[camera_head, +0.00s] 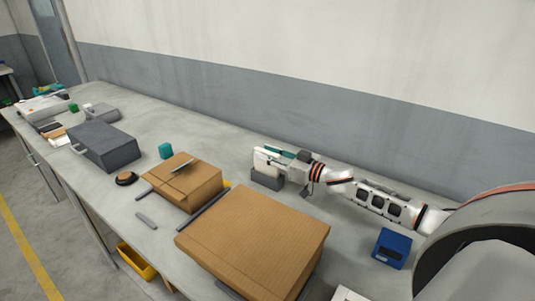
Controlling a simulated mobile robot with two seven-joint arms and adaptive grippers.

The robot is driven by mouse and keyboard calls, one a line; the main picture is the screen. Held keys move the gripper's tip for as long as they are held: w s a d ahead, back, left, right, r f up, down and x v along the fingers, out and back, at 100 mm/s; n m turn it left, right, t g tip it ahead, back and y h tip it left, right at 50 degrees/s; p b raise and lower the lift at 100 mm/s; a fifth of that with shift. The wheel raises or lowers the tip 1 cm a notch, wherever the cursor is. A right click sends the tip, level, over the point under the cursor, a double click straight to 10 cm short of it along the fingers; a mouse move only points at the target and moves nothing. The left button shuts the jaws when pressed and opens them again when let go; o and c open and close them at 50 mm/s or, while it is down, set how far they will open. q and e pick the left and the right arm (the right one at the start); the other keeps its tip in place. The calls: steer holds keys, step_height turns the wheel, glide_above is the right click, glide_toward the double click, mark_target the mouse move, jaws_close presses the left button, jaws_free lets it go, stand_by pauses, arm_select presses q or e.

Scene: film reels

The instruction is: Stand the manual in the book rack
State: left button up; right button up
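A small dark grey block that looks like the book rack (266,183) stands on the table near the wall, right of the middle. A pale, upright, flat thing, possibly the manual (266,163), shows just above it; I cannot tell whether it rests in the rack. A teal edge shows behind it. My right gripper (281,164) reaches in from the right at the pale thing and the rack. Its fingers are too small and covered to tell whether they are shut on anything. My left gripper is not in view.
Two cardboard boxes (254,238) (192,190) stand in front of the rack. A blue item (392,248) lies at right. A teal block (166,151), a black round item (126,178) and a dark grey case (103,146) stand left. The strip along the wall is mostly clear.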

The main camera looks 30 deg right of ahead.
steer(key=shift+r, duration=0.1)
steer(key=v, duration=1.2)
stand_by(0.8)
